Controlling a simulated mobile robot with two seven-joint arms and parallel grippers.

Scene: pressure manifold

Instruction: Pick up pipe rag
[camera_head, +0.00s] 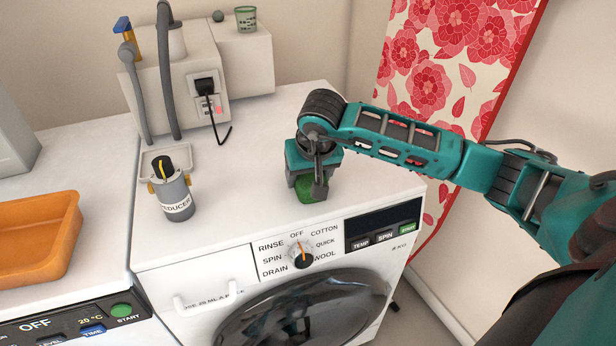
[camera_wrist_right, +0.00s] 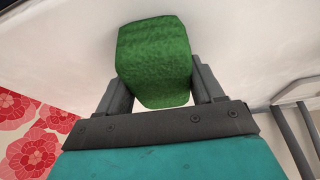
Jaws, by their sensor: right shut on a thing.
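The pipe rag is a green, rough-textured block. In the head view the rag (camera_head: 306,190) sits at the top front of the washing machine, largely hidden under my right gripper (camera_head: 318,188). In the right wrist view the rag (camera_wrist_right: 153,62) lies between the two dark fingers of my right gripper (camera_wrist_right: 155,88), which is shut on it. The white machine top is right behind the rag. I cannot tell whether the rag still touches that surface. My left gripper is in neither view.
A grey reducer (camera_head: 175,196) stands left of the rag near a small tray (camera_head: 150,150). An orange tray (camera_head: 38,238) lies on the left machine. A white box with pipes and a plug (camera_head: 205,87) stands behind. The machine top around the rag is clear.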

